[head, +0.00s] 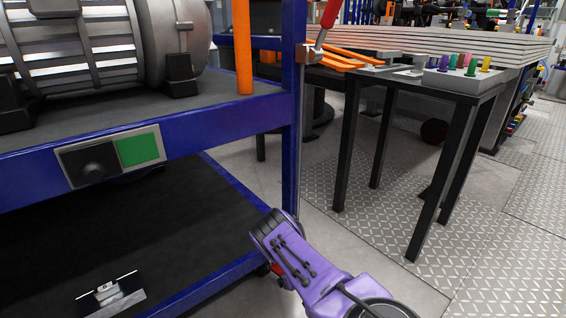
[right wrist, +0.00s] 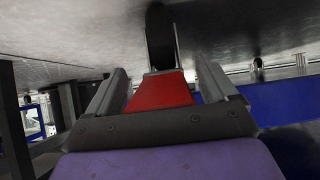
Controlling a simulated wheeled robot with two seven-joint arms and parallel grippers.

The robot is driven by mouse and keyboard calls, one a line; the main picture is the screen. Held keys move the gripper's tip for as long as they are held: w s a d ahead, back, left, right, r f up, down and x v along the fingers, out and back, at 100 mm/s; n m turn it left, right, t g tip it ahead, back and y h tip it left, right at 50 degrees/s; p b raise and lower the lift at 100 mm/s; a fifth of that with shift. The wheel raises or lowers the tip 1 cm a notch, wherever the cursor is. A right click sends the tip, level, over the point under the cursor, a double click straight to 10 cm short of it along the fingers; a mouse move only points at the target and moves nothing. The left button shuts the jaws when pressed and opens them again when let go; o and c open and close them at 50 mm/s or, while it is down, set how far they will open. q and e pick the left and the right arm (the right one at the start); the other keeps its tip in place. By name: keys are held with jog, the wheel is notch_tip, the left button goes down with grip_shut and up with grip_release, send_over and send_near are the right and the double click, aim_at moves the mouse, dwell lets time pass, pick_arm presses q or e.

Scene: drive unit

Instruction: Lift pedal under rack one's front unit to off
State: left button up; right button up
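The pedal under the rack's front unit appears to be the red plate (right wrist: 160,92), close in the right wrist view, in front of a dark caster wheel (right wrist: 160,35). In the head view a small red piece (head: 277,268) shows by the rack's front corner, mostly behind my purple right arm. My right gripper (right wrist: 158,72) is open, with one grey finger on each side of the red plate and visible gaps at both sides. Its palm hides the plate's near end; I cannot tell whether they touch. In the head view my arm hides its fingers. My left gripper is not in view.
The blue rack (head: 150,146) carries a motor (head: 75,45) and a panel with a black knob and green square (head: 138,150). A metal fitting (head: 111,293) sits on its lower shelf. A black-legged table (head: 440,175) stands right. Floor between is clear.

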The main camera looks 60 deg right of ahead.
jog(key=p+v, duration=0.5)
jog(key=v, duration=0.5)
jog(key=shift+s+r, duration=0.15)
jog(key=shift+s, duration=0.05)
jog(key=shift+a, duration=0.1)
